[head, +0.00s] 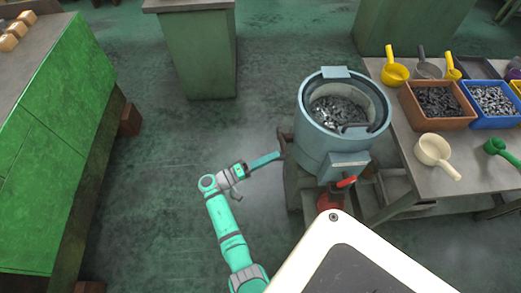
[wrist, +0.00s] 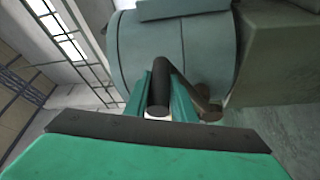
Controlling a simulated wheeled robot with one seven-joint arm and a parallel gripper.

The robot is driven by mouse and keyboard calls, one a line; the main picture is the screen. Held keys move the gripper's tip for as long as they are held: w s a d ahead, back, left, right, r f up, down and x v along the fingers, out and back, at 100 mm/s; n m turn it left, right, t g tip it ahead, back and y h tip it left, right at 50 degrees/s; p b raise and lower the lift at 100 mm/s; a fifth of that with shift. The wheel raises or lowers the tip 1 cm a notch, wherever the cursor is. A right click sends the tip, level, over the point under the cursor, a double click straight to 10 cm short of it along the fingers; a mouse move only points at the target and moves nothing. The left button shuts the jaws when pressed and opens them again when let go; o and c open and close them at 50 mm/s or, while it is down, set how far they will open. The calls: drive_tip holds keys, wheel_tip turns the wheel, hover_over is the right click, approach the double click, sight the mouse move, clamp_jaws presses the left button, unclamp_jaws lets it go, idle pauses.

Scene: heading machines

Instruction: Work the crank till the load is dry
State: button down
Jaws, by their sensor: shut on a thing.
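A blue-grey drum machine (head: 318,125) stands on a frame right of centre, open at the top. A load of small grey metal parts (head: 335,112) lies inside it; I cannot tell from the picture whether it is wet. The crank (head: 283,143) is on the drum's left side. My gripper (head: 277,157) reaches it from the left. In the wrist view, my gripper (wrist: 160,95) has its two green fingers on either side of the crank's dark round grip (wrist: 160,83), shut on it. The crank arm (wrist: 190,85) runs from the grip down to the right.
A red-handled lever (head: 346,182) is low on the drum's front. At right, a table (head: 450,165) holds an orange bin (head: 436,117), a blue bin (head: 490,120) and several scoops. Green cabinets stand left (head: 60,130) and behind (head: 200,60). The floor between is clear.

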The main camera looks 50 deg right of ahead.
drive_tip(key=shift+a+f, duration=0.4)
drive_tip(key=shift+f, duration=0.45)
drive_tip(key=shift+s+a+f, duration=0.1)
drive_tip(key=shift+s+f, duration=0.1)
drive_tip(key=shift+f, duration=0.25)
drive_tip(key=shift+s+a+f, duration=0.1)
drive_tip(key=shift+s+f, duration=0.05)
drive_tip(key=shift+f, duration=0.25)
drive_tip(key=shift+s+d, duration=0.1)
drive_tip(key=c, duration=1.5)
unclamp_jaws()
drive_tip(key=v, duration=1)
drive_tip(key=shift+a, duration=0.4)
